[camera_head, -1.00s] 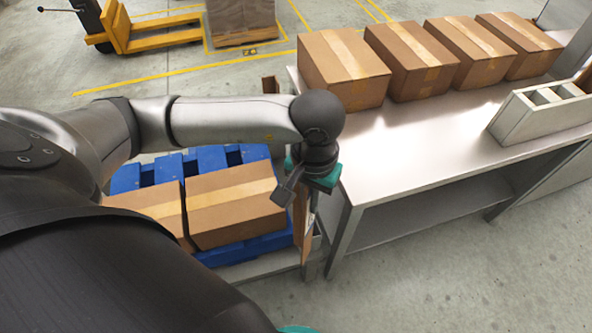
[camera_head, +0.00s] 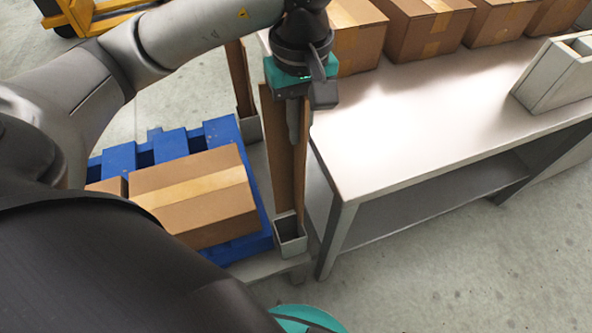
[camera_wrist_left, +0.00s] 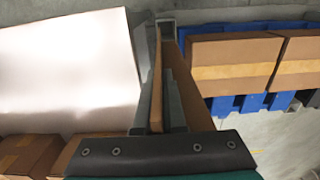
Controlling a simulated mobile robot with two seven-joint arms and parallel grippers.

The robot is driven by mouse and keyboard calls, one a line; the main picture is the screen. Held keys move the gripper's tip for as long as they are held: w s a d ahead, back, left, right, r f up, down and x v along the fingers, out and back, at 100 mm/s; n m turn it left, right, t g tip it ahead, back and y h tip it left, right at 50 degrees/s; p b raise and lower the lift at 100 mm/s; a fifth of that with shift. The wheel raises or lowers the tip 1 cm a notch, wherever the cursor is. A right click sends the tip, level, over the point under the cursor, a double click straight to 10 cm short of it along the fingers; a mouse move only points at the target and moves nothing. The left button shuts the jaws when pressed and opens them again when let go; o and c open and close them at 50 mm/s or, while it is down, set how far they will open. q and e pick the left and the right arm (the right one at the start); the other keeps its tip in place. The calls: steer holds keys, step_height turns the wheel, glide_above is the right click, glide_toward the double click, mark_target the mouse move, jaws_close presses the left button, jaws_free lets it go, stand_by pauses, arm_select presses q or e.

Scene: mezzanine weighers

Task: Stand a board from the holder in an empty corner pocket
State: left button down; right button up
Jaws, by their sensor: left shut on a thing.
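My left gripper (camera_head: 297,120) is shut on a tall brown board (camera_head: 284,170) and holds it upright beside the table. The board also shows in the left wrist view (camera_wrist_left: 157,95), between the fingers. Its lower end is at a grey square corner pocket (camera_head: 290,246) at the near right corner of the pallet stand; I cannot tell whether it is inside or just above. The pocket shows at the top of the left wrist view (camera_wrist_left: 166,22). Another brown board (camera_head: 239,75) stands in the far corner pocket (camera_head: 249,130). The light grey holder (camera_head: 553,82) is on the table at right.
A steel table (camera_head: 420,115) with a lower shelf stands close right of the pocket. Several cartons (camera_head: 430,28) line its back. A blue pallet (camera_head: 170,146) carries cartons (camera_head: 195,195) left of the board. The floor at the lower right is clear.

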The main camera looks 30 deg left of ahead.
mark_target(298, 191)
arm_select(q)
step_height(298, 191, down, 15)
steer(key=b, duration=0.5)
steer(key=shift+s+f, duration=0.1)
steer(key=shift+f+b, duration=0.95)
steer(key=shift+f, duration=1.25)
arm_select(e)
steer(key=w+a+r+t, duration=0.1)
steer(key=w+r, duration=0.1)
steer(key=r, duration=0.5)
steer(key=w+a+r, duration=0.1)
steer(key=w+r, duration=0.2)
steer(key=r, duration=0.4)
steer(key=shift+w+t, duration=0.2)
steer(key=shift+t, duration=0.2)
steer(key=shift+a, duration=0.1)
arm_select(q)
steer(key=shift+f, duration=0.1)
steer(key=c, duration=1.5)
jaws_free()
steer(key=o, duration=0.5)
arm_select(e)
steer(key=shift+r, duration=0.3)
arm_select(q)
steer(key=shift+r, duration=0.2)
arm_select(e)
steer(key=shift+f, duration=0.1)
